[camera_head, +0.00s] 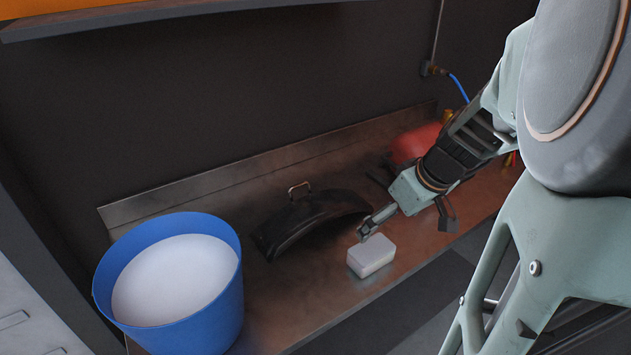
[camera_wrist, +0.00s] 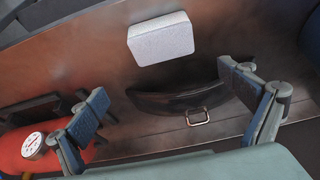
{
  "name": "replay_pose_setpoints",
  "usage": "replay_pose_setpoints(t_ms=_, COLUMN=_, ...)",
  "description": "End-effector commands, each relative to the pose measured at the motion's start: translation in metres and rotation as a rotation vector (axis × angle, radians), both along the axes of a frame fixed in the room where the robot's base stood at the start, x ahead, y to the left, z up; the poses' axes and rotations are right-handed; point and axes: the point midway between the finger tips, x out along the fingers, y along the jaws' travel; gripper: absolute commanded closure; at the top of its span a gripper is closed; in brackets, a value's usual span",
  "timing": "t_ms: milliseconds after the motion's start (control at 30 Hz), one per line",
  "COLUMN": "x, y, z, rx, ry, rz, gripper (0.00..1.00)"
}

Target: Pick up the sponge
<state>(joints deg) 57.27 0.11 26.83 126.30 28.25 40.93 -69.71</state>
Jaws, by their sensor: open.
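The sponge (camera_head: 371,255) is a pale white-grey block lying flat on the brown metal bench, near its front edge. In the wrist view the sponge (camera_wrist: 161,38) shows at the top middle, beyond the fingertips and apart from them. My gripper (camera_head: 408,220) is open and empty, just above and to the right of the sponge in the head view. In the wrist view the two blue-padded fingers of my gripper (camera_wrist: 168,95) stand wide apart, with bench and a black curved object between them. The sponge is fully visible in the wrist view.
A blue bucket (camera_head: 230,312) with white contents stands left on the bench (camera_head: 300,320). A black curved object with a metal handle (camera_head: 306,217) lies behind the sponge. A red rounded object (camera_head: 412,146) with a gauge is behind my gripper. A wall rises behind.

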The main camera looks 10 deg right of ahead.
Motion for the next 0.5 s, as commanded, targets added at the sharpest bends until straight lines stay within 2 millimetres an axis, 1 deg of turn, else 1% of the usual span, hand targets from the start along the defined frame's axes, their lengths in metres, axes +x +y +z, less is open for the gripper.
replay_pose_setpoints(t_ms=33, x=-0.007, y=-0.005, z=-0.001, rx=0.0, ry=0.01, rz=-0.005, gripper=0.04)
replay_pose_setpoints(t_ms=100, x=-0.014, y=-0.009, z=-0.004, rx=-0.002, ry=0.018, rz=-0.003, gripper=0.04)
replay_pose_setpoints(t_ms=233, x=-0.02, y=-0.012, z=-0.008, rx=-0.004, ry=0.027, rz=0.003, gripper=0.04)
replay_pose_setpoints(t_ms=367, x=-0.017, y=-0.01, z=-0.022, rx=-0.002, ry=0.032, rz=0.006, gripper=0.04)
replay_pose_setpoints(t_ms=500, x=-0.01, y=-0.007, z=-0.041, rx=-0.001, ry=0.032, rz=0.007, gripper=0.04)
